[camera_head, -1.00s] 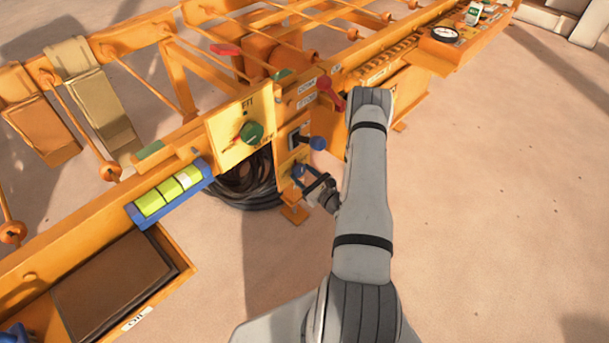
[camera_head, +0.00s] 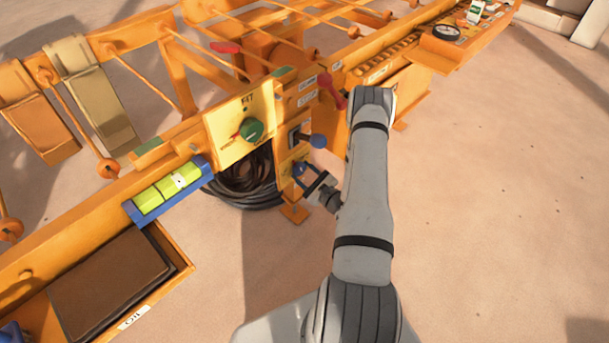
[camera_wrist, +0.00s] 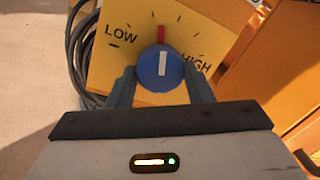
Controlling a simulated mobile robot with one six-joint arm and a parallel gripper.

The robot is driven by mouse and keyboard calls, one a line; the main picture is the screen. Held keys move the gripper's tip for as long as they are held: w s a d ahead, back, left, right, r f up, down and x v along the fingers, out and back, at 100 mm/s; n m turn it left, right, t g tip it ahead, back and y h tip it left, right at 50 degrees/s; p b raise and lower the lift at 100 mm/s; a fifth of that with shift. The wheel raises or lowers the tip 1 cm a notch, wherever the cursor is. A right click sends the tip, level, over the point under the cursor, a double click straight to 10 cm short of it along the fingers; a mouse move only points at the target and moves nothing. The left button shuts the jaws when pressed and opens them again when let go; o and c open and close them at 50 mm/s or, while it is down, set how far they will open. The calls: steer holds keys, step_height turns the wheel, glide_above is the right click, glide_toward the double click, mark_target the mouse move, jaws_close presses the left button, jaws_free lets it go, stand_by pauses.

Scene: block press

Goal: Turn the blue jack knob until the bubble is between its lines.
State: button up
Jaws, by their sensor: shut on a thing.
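The blue jack knob (camera_wrist: 161,67) sits on a yellow dial plate (camera_wrist: 112,64) marked LOW at left and HIGH at right. Its white line points nearly straight up, just below a red mark. My gripper (camera_wrist: 161,80) is shut on the knob, one finger on each side. In the head view, my gripper (camera_head: 308,179) reaches the knob (camera_head: 299,168) low on the orange frame. The blue level (camera_head: 138,216) holds a yellow-green vial (camera_head: 150,200) with dark lines. A small pale bubble (camera_head: 180,181) shows near the right-hand line; its exact place between the lines is hard to tell.
A green knob (camera_head: 251,130) on a yellow plate and a red lever (camera_head: 330,91) stand above the jack knob. A blue-tipped lever (camera_head: 318,141) is close above my gripper. Coiled black hose (camera_head: 243,180) lies behind. The floor at right is clear.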

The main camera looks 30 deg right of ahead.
steer(key=n+b, duration=0.1)
steer(key=n, duration=0.4)
steer(key=shift+d+n+b, duration=0.15)
steer(key=shift+n+b, duration=0.2)
steer(key=shift+n, duration=0.05)
stand_by(0.3)
steer(key=o, duration=1)
steer(key=shift+y, duration=0.3)
steer(key=p+v, duration=0.2)
steer(key=v, duration=0.5)
steer(key=shift+s+f, duration=0.1)
steer(key=shift+s, duration=0.25)
